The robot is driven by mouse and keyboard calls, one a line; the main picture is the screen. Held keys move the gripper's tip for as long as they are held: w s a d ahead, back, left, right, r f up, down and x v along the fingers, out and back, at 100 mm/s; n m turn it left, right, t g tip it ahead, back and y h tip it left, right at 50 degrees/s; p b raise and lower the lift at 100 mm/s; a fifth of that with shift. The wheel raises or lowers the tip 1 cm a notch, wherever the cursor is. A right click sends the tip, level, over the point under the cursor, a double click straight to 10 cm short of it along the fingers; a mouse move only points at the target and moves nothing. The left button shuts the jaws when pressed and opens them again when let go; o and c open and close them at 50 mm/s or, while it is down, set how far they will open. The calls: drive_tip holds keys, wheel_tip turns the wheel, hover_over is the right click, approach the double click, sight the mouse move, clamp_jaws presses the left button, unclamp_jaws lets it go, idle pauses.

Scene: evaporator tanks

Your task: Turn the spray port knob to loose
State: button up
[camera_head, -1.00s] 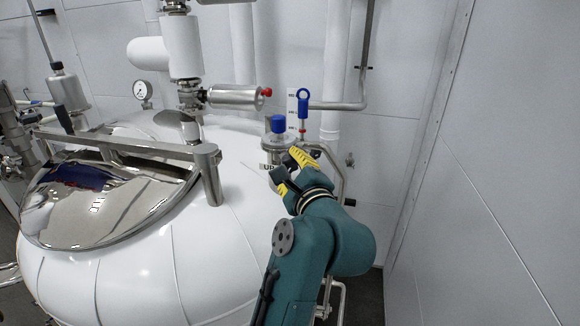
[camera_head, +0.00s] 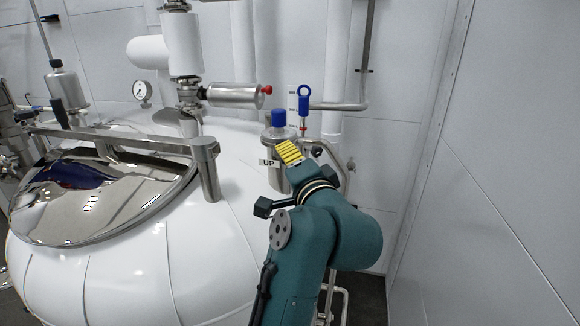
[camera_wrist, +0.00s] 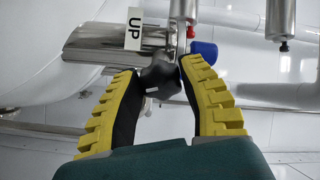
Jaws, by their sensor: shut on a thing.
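The spray port is an upright metal cylinder (camera_head: 277,180) with a blue cap (camera_head: 279,118) and a white "UP" label (camera_head: 268,162), at the right side of the white tank. In the wrist view a black lobed knob (camera_wrist: 160,76) sits between the yellow-padded fingers of my gripper (camera_wrist: 163,72), beside the metal cylinder (camera_wrist: 105,36) and its "UP" label (camera_wrist: 134,28). My gripper is shut on this knob near the fingertips. In the head view my gripper (camera_head: 289,152) is in front of the port, and its pads hide the knob's place.
The white tank (camera_head: 215,260) with its shiny lid (camera_head: 100,190) and metal bar fills the left. A blue-handled fitting (camera_head: 303,103), pipes and a dark round part (camera_head: 317,152) stand behind and right of my gripper. A white wall (camera_head: 500,180) bounds the right.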

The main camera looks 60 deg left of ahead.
drive_tip(key=n, duration=0.2)
drive_tip(key=n+b, duration=0.1)
drive_tip(key=n, duration=0.1)
drive_tip(key=n+b, duration=0.1)
drive_tip(key=shift+a+f+n, duration=0.1)
drive_tip(key=shift+f+n, duration=0.15)
drive_tip(key=shift+n, duration=0.15)
drive_tip(key=n+b, duration=0.2)
drive_tip(key=n, duration=0.3)
drive_tip(key=shift+w+n+b, duration=0.1)
drive_tip(key=shift+n+b, duration=0.2)
drive_tip(key=shift+b, duration=0.1)
drive_tip(key=o, duration=1.2)
drive_tip(key=shift+r, duration=0.1)
